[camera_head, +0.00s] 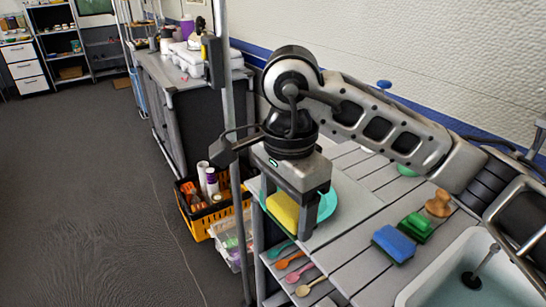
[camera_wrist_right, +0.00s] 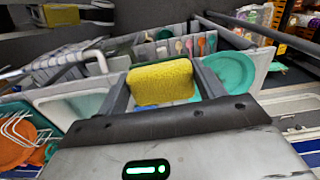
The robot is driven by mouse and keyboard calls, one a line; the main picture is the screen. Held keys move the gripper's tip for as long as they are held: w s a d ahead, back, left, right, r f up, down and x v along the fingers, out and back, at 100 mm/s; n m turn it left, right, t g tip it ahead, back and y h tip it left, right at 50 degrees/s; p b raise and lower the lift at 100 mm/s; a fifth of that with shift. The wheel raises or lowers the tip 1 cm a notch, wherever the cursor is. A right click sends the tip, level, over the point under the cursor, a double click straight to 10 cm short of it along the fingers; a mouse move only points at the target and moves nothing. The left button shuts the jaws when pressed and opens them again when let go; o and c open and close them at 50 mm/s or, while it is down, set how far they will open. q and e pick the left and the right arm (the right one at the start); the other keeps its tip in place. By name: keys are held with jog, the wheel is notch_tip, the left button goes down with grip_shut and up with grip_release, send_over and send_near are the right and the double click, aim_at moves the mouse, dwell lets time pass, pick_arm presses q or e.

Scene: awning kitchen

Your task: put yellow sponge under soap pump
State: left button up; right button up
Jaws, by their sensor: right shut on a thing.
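My right gripper (camera_head: 305,212) points down over the left end of the counter and is shut on the yellow sponge (camera_head: 283,211). In the right wrist view the sponge (camera_wrist_right: 160,82) sits between the two fingers (camera_wrist_right: 162,88). A blue knob-like top (camera_head: 384,84) shows behind my right arm; I cannot tell whether it belongs to the soap pump. No soap pump can be made out clearly. My left gripper is not in view.
A teal plate (camera_head: 327,205) lies behind and beside the gripper. An orange crate (camera_head: 202,222) stands on the floor.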

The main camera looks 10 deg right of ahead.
jog(key=d+f+n, duration=0.2)
jog(key=d+n, duration=0.1)
jog(key=d+f+n, duration=0.3)
jog(key=n, duration=0.1)
jog(key=s+d+f+n, duration=0.1)
jog(key=d+f+n, duration=0.2)
jog(key=n, duration=0.1)
jog(key=shift+f, duration=0.1)
jog(key=shift+s+d+f+n, duration=0.15)
jog(key=shift+d+f+n, duration=0.35)
jog(key=shift+n, duration=0.5)
